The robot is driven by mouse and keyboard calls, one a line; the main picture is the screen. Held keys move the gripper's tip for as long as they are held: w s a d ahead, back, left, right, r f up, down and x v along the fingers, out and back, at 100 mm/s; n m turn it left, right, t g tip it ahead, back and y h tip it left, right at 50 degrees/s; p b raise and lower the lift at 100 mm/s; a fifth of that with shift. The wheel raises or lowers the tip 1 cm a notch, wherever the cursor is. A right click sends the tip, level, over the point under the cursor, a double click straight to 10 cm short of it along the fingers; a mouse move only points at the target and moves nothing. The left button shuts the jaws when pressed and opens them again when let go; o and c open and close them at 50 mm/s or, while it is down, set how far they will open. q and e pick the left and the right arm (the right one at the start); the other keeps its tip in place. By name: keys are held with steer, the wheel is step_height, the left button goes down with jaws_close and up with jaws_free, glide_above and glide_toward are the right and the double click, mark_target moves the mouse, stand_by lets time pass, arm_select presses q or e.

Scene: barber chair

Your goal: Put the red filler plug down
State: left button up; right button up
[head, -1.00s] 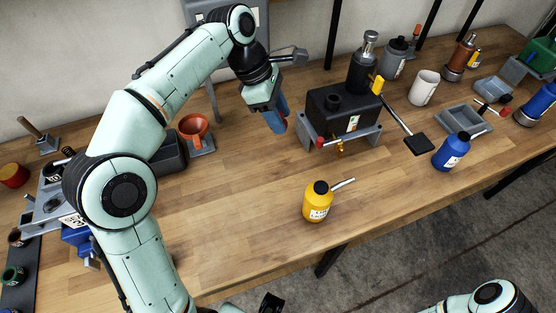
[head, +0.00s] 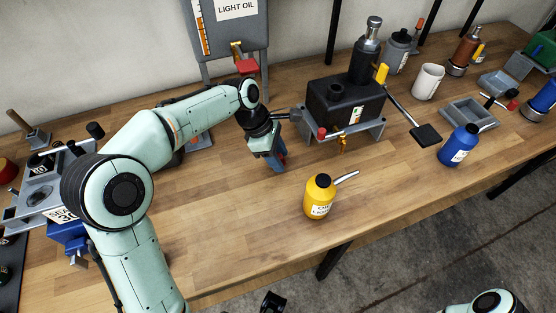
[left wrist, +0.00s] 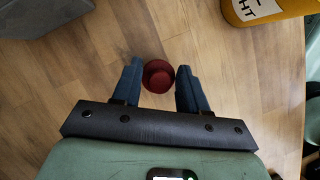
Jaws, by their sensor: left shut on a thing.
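My left gripper (head: 277,162) is low over the wooden table, left of the black tank and behind the yellow bottle. In the left wrist view its two blue fingers (left wrist: 159,85) are shut on the round, dark red filler plug (left wrist: 158,75). In the head view the fingers hide most of the plug. I cannot tell whether the plug touches the table. Part of my right arm (head: 490,303) shows at the bottom right edge; a dark part at the bottom edge may be its gripper, but its jaws are unclear.
The black tank (head: 343,103) on its grey stand is just right of the left gripper. A yellow oil bottle (head: 319,198) stands in front, with a blue bottle (head: 459,146) further right. A grey light oil dispenser (head: 228,40) is behind.

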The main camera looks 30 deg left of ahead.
arm_select(q)
step_height(320, 180, down, 2)
steer(key=shift+f, duration=0.1)
steer(key=o, duration=1)
steer(key=p+v, duration=0.2)
steer(key=v, duration=1)
